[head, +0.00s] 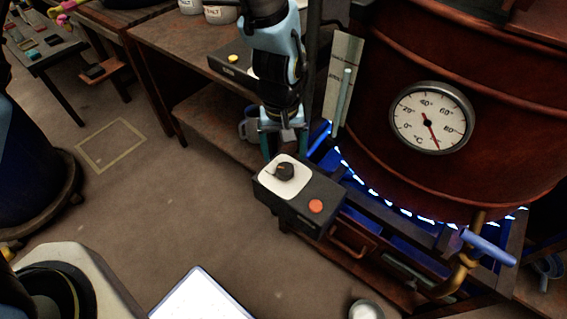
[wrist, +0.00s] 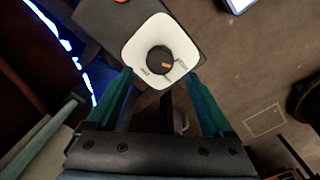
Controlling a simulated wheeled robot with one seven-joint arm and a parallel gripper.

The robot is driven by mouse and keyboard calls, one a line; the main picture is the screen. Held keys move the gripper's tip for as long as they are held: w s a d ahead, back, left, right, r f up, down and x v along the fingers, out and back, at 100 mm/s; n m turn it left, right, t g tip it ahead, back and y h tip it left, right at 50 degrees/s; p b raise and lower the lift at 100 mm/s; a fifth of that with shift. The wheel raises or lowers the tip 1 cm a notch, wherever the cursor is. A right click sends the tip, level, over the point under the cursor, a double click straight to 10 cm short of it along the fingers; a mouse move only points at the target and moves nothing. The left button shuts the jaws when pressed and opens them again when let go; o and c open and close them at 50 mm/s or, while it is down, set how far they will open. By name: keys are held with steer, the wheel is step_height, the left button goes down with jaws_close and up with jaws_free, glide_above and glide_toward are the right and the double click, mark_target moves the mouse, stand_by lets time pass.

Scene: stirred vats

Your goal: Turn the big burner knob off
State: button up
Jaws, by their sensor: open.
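The big burner knob (head: 284,171) is round and black, on a white plate on top of a dark control box (head: 318,190). In the wrist view the knob (wrist: 160,60) has an orange mark on its lower right side; small labels on the plate are too blurred to read. An orange-red button (head: 316,206) sits on the same box. Blue flames (head: 400,209) burn under the vat (head: 380,60). My gripper (head: 285,150) is open and empty just behind the knob. In the wrist view the knob lies just beyond and between the fingertips (wrist: 158,76), apart from them.
A dial thermometer (head: 431,118) is on the vat. A blue-handled tap (head: 488,246) juts out at the lower right. Another box with a yellow button (head: 233,58) sits on the bench (head: 180,35) behind my arm. The floor (head: 200,190) left of the control box is clear.

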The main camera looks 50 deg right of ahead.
mark_target(285, 168)
step_height(285, 168, down, 5)
steer(key=shift+f, duration=0.1)
stand_by(0.3)
jaws_close()
stand_by(0.6)
